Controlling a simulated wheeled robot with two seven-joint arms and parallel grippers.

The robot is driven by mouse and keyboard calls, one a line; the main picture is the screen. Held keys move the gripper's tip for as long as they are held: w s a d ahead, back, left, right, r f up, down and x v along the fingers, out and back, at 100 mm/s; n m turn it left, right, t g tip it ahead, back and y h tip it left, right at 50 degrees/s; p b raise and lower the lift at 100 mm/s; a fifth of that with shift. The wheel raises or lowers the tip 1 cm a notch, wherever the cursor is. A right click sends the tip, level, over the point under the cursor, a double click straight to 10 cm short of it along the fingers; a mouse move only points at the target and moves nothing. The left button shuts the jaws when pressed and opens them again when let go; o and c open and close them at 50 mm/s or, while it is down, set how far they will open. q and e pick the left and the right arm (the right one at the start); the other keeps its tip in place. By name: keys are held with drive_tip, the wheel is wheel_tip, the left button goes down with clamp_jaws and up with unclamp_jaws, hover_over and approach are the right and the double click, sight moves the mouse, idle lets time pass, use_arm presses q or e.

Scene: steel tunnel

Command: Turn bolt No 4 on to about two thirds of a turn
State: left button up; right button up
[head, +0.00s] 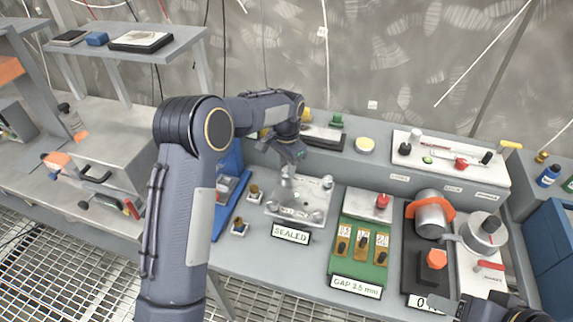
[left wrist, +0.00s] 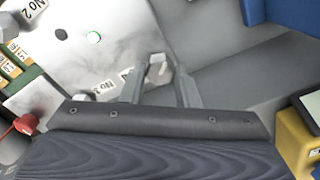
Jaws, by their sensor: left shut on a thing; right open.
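The metal plate (head: 300,203) lies on the bench with bolts at its corners and a "SEALED" sign (head: 290,233) at its front edge. My left gripper (head: 288,172) reaches down to the plate's far left corner. In the left wrist view my left gripper (left wrist: 160,88) has its two fingers on either side of a bolt head (left wrist: 158,70) and is shut on it. My right gripper (head: 482,306) is partly in view at the bottom right, open and away from the plate.
A raised ledge runs behind.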

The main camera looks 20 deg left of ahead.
use_arm(q)
drive_tip(key=shift+m, duration=0.8)
drive_tip(key=o, duration=1)
wheel_tip(320, 180, up, 8)
drive_tip(key=shift+f+b, duration=0.1)
drive_tip(key=shift+b, duration=0.2)
